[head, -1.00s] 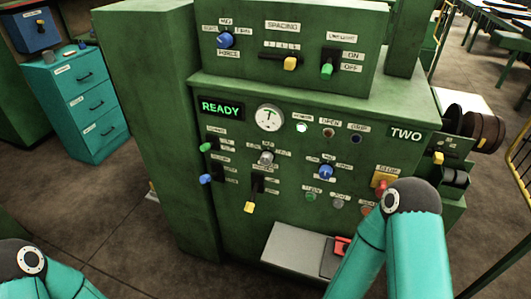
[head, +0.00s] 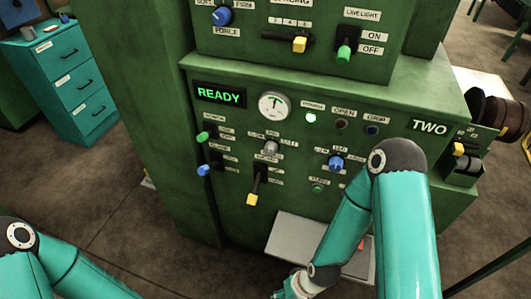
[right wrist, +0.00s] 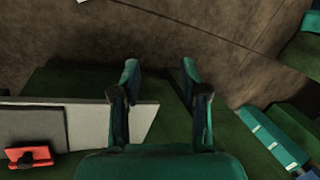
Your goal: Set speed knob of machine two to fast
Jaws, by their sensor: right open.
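Machine two (head: 235,205) is the green cabinet marked TWO. A grey knob (head: 270,146) sits mid-panel under the round gauge, among small labels that seem to read slow and fast; its exact setting is too small to read. A blue knob (head: 336,162) is to its right, with labels too small to read surely. My right gripper (head: 293,291) is low at the bottom edge of the head view, in front of the machine and well below the grey knob. In the right wrist view it (right wrist: 160,72) is open and empty. My left gripper is out of view.
A grey shelf (head: 288,232) juts out low from the machine; a red part (right wrist: 27,157) lies at its end in the right wrist view. A yellow-tipped lever (head: 252,199) is below the grey knob. Teal drawers (head: 70,85) stand at the left.

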